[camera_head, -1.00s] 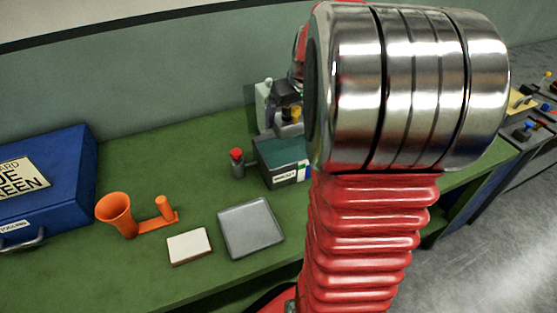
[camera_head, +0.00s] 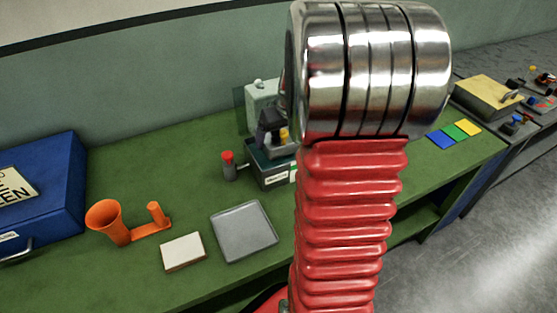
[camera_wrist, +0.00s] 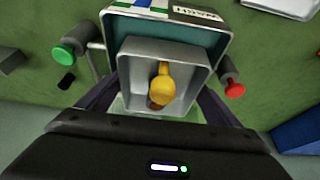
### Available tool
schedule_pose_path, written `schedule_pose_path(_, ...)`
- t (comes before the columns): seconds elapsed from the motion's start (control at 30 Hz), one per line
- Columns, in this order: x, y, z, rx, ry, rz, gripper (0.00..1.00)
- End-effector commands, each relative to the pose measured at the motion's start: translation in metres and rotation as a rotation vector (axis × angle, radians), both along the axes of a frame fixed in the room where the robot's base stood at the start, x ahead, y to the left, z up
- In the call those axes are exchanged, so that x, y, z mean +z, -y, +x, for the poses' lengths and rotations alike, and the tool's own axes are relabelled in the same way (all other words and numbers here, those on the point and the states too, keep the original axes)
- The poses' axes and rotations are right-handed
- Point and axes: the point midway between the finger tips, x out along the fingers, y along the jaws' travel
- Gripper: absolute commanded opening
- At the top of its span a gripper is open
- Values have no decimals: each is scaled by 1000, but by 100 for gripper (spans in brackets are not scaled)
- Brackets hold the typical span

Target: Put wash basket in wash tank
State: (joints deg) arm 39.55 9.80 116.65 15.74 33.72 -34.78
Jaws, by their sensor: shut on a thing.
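My gripper (camera_head: 270,122) is shut on the wash basket, a small grey open tray. In the wrist view the wash basket (camera_wrist: 125,68) sits between my dark fingers, with a yellow part and a brownish piece in it. The wash tank (camera_head: 272,178), a teal box with a white label, stands on the green bench. In the wrist view the wash tank (camera_wrist: 226,22) lies behind and around the basket. The basket is at or just above the tank's opening; how deep it sits is hard to tell. My arm hides the tank's right side in the head view.
A red-capped fitting (camera_head: 229,165) is left of the tank; a green-capped one (camera_wrist: 65,53) shows in the wrist view. A grey tray (camera_head: 244,232), white block (camera_head: 183,252), orange funnel stand (camera_head: 124,226) and blue case (camera_head: 45,200) share the bench. A pale machine (camera_head: 262,95) stands behind.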

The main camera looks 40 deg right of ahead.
Motion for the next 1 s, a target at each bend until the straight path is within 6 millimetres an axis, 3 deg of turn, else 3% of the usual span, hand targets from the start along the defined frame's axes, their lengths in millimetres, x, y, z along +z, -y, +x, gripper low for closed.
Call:
schedule_pose_path(0.1,-24,-1,-1,-1,-3,4,62)
schedule_pose_path(0.3,-52,0,0,-1,-1,1,62)
schedule_pose_path(0.73,-58,0,0,0,0,0,62)
schedule_pose_path(1.0,-92,0,0,-1,-2,2,62)
